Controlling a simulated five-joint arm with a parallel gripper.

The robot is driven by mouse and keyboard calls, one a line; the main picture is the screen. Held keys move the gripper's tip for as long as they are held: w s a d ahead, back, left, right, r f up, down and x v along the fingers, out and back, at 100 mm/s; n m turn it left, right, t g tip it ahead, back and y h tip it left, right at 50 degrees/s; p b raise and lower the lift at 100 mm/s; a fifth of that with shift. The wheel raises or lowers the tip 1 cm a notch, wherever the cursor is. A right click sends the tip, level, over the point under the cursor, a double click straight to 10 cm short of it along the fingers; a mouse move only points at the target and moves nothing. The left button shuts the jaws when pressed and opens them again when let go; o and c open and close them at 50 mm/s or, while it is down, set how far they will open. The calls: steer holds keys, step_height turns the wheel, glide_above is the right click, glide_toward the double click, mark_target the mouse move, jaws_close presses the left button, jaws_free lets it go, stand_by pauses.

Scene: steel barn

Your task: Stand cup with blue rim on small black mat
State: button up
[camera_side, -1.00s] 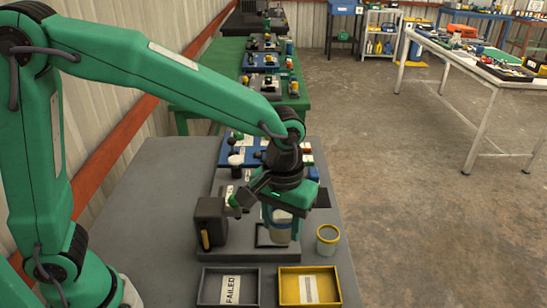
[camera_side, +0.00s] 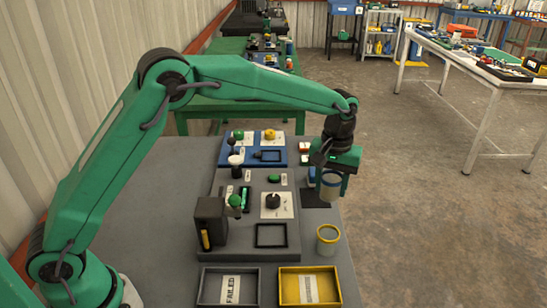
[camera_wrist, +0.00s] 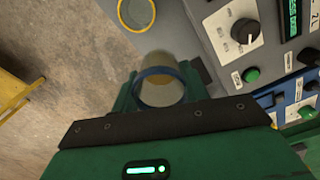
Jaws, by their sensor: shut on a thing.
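The cup with the blue rim (camera_side: 331,188) is pale and roughly upright in my gripper (camera_side: 331,180). Its blue rim faces the wrist camera in the wrist view (camera_wrist: 160,88), with green fingers on both sides. The cup appears raised, above and beside the right part of the small black mat (camera_side: 312,199), which lies at the table's right edge. The cup and gripper hide part of the mat. I cannot tell the exact gap between the cup's base and the mat.
A yellow-rimmed cup (camera_side: 327,240) stands nearer the camera. The grey console (camera_side: 232,248) with a knob, buttons and a black square frame is to the left. A grey tray (camera_side: 204,290) and a yellow tray (camera_side: 337,290) lie in front. The floor drops away right.

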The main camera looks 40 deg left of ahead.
steer(key=shift+w+a+f, duration=0.15)
steer(key=shift+w, duration=0.2)
steer(key=w+a+f, duration=0.2)
steer(key=a, duration=0.1)
steer(key=w+a+f, duration=0.2)
steer(key=a, duration=0.1)
steer(key=w+a+f, duration=0.3)
steer(key=shift+w+a, duration=0.1)
steer(key=shift+f, duration=2)
steer(key=shift+f, duration=0.15)
steer(key=o, duration=1)
steer(key=shift+o, duration=0.2)
